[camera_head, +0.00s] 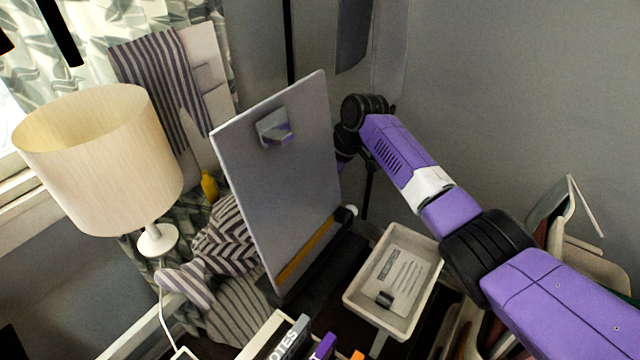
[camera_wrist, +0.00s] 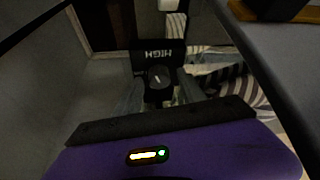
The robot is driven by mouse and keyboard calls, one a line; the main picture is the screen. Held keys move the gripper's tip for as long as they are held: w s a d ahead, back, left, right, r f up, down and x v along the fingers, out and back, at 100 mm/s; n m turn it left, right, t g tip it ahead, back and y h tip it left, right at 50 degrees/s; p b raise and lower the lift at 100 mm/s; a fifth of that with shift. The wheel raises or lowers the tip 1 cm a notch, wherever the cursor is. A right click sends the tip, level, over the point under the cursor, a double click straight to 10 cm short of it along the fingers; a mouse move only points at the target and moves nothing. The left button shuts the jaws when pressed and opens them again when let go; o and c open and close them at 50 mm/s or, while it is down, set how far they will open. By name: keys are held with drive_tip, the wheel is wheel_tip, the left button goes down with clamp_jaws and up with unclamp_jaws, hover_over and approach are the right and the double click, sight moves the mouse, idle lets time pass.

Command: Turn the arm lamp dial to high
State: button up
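In the wrist view, a dark round dial (camera_wrist: 159,76) with a light pointer mark sits below a black plate (camera_wrist: 158,55) lettered "HIGH", which appears upside down. My gripper (camera_wrist: 162,92) has its two grey fingers on either side of the dial, seemingly with a gap to each side. Whether either finger touches the dial is unclear. In the head view, my purple arm reaches behind a pale upright board (camera_head: 285,200), which hides my gripper and the dial. A lamp with a cream shade (camera_head: 105,160) stands at the left; its link to the dial does not show.
The board carries a small grey block (camera_head: 274,130) and stands close beside my arm. A pale tray (camera_head: 350,298) with a printed sheet is right of it. Striped cloth (camera_head: 225,245) lies left of the board. A grey wall (camera_head: 520,90) is behind my arm.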

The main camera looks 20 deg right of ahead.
drive_tip(key=shift+r, duration=0.1)
drive_tip(key=v, duration=0.7)
drive_tip(key=shift+r, duration=0.25)
drive_tip(key=shift+d, duration=0.15)
